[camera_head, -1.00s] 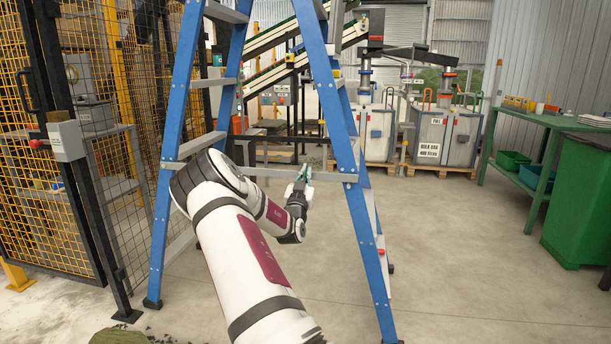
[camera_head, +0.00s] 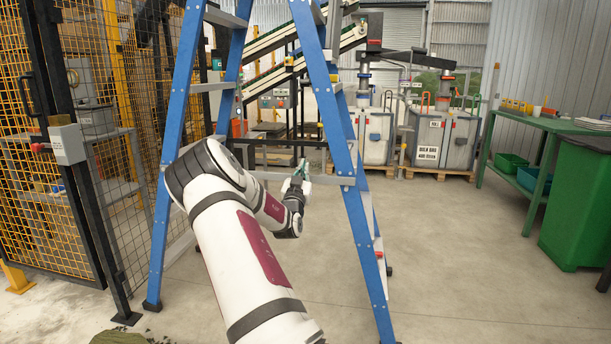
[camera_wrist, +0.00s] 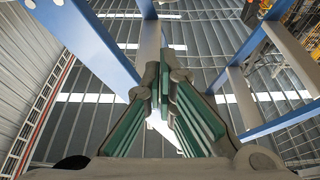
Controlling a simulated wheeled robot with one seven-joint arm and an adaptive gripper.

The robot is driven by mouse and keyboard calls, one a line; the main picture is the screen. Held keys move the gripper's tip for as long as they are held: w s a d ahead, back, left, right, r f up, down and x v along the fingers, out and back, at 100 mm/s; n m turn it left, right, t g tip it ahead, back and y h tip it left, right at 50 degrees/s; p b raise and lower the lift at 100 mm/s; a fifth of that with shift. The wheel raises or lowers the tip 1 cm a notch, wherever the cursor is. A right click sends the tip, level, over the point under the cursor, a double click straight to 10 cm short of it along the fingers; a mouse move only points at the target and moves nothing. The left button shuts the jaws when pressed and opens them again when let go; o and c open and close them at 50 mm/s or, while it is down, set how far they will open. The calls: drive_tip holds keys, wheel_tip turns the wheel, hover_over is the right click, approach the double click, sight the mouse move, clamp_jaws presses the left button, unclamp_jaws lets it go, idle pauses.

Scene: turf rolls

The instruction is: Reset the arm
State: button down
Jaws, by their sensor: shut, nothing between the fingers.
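My arm reaches forward from the bottom of the head view toward the blue stepladder (camera_head: 362,200). My gripper (camera_head: 302,170) is at the end of it, between the ladder's legs in the picture and close to its right side. It points upward and is shut and empty. In the wrist view the green-padded fingers of my gripper (camera_wrist: 163,75) rise toward the roof, with the ladder's blue rails (camera_wrist: 85,40) around them. I cannot tell whether the gripper touches the ladder.
A yellow mesh cage with a black post (camera_head: 85,180) stands at the left. Two grey bulk containers (camera_head: 445,138) stand on pallets behind. A green bench (camera_head: 550,122) and green bin (camera_head: 580,205) are at the right. The floor (camera_head: 455,250) between is clear. A turf roll (camera_head: 118,338) shows at the bottom left.

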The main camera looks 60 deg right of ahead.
drive_tip(key=p+v, duration=0.1)
drive_tip(key=v, duration=0.7)
drive_tip(key=shift+a, duration=0.2)
